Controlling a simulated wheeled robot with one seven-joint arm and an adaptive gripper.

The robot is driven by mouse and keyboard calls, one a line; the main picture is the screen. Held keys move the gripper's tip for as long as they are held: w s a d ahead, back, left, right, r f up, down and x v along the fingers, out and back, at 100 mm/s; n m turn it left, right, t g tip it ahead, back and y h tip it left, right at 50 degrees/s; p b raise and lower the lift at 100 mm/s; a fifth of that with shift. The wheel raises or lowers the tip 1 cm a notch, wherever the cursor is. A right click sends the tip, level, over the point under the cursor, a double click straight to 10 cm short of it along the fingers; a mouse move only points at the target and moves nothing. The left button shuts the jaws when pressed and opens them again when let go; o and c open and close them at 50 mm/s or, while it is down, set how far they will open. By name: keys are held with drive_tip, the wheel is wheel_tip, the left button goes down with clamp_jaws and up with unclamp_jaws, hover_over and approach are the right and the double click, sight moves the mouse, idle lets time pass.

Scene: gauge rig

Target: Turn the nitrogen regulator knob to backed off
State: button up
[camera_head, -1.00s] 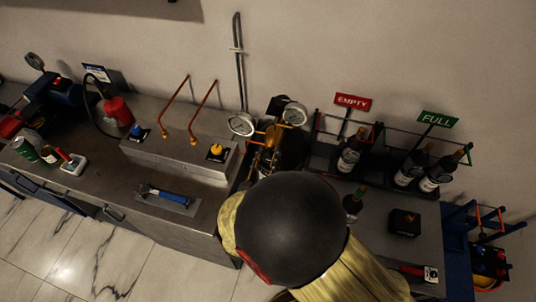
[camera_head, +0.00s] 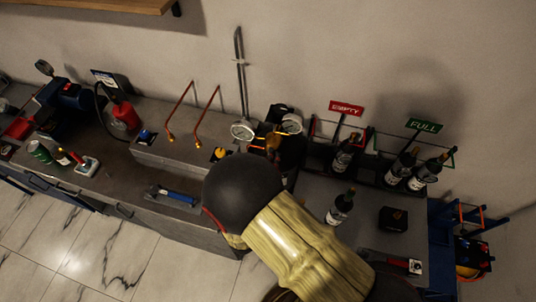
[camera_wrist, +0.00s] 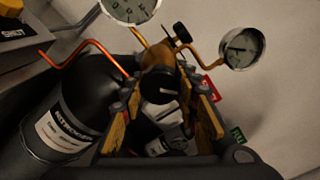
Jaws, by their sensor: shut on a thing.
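The nitrogen regulator has a brass body (camera_wrist: 155,55) with a round black knob (camera_wrist: 161,84) that bears a white pointer line. In the wrist view the knob sits between the two yellow-padded fingers of my gripper (camera_wrist: 163,92), which is shut on it. The black nitrogen cylinder (camera_wrist: 65,124) with a white label is to the left of the fingers. Two round gauges flank the regulator, the left one (camera_wrist: 132,5) cut by the frame edge and the right one (camera_wrist: 241,47) whole. In the head view my arm hides the gripper and knob; the regulator (camera_head: 270,138) shows just beyond.
An orange pipe (camera_wrist: 85,52) passes close to the left finger. In the head view, bottles (camera_head: 402,167) stand in racks under the EMPTY (camera_head: 346,108) and FULL (camera_head: 422,125) signs. A loose bottle (camera_head: 339,209) and a black box (camera_head: 393,219) stand on the right bench.

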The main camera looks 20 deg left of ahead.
drive_tip(key=n+p, duration=0.4)
drive_tip(key=n, duration=0.1)
drive_tip(key=shift+r+n, duration=0.2)
drive_tip(key=shift+n, duration=0.1)
drive_tip(key=shift+f+n+p, duration=0.1)
drive_tip(key=shift+n+p, duration=1.3)
drive_tip(key=shift+n, duration=0.7)
drive_tip(key=o, duration=1.2)
drive_tip(key=shift+c, duration=0.2)
drive_tip(key=s, duration=0.7)
drive_tip(key=shift+s+d, duration=0.25)
drive_tip(key=shift+d, duration=0.15)
